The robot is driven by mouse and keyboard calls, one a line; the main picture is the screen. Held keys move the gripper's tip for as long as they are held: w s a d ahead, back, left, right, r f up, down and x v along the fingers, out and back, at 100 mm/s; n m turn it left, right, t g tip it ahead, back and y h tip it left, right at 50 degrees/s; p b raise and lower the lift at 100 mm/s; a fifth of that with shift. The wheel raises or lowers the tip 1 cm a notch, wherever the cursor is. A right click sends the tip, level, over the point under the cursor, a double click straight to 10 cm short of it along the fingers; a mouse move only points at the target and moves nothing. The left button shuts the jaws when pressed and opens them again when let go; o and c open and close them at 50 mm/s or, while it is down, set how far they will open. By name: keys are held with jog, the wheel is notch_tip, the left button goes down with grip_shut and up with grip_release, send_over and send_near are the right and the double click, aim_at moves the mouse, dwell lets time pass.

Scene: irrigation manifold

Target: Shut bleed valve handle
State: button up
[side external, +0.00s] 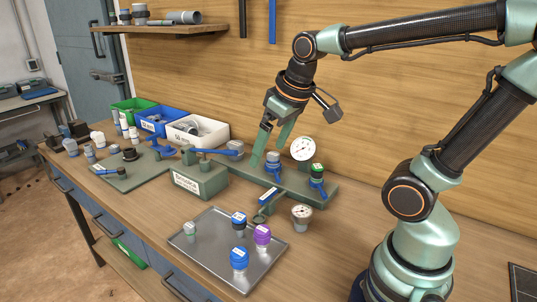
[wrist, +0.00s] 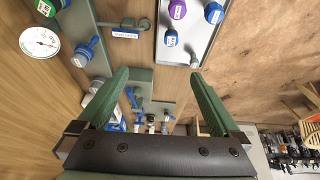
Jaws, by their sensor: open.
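A small labelled blue handle (side external: 267,197) sits on a short green branch at the front of the green manifold (side external: 318,188). It also shows in the wrist view as a blue lever with a white label (wrist: 125,34), lying across the branch; its print is too small to read, so I cannot confirm it is the bleed valve handle. My gripper (side external: 267,155) is open and empty above the manifold, near a blue-capped valve (side external: 273,170). In the wrist view my fingertips (wrist: 159,75) are spread apart, with the labelled handle beyond them, up and left.
A metal tray (side external: 205,257) with several capped fittings lies in front. A white bin (side external: 212,137) stands behind left. Bare bench shows at front right.

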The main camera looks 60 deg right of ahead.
jog(key=w+d+f+g, duration=0.2)
jog(key=w+d, duration=0.2)
jog(key=g, duration=0.2)
send_over(268, 194)
notch_tip(268, 194, down, 6)
notch_tip(268, 194, down, 12)
jog(key=shift+d+r, duration=0.1)
jog(key=shift+r, duration=0.1)
jog(key=c, duration=1.1)
jog(key=shift+o, duration=0.2)
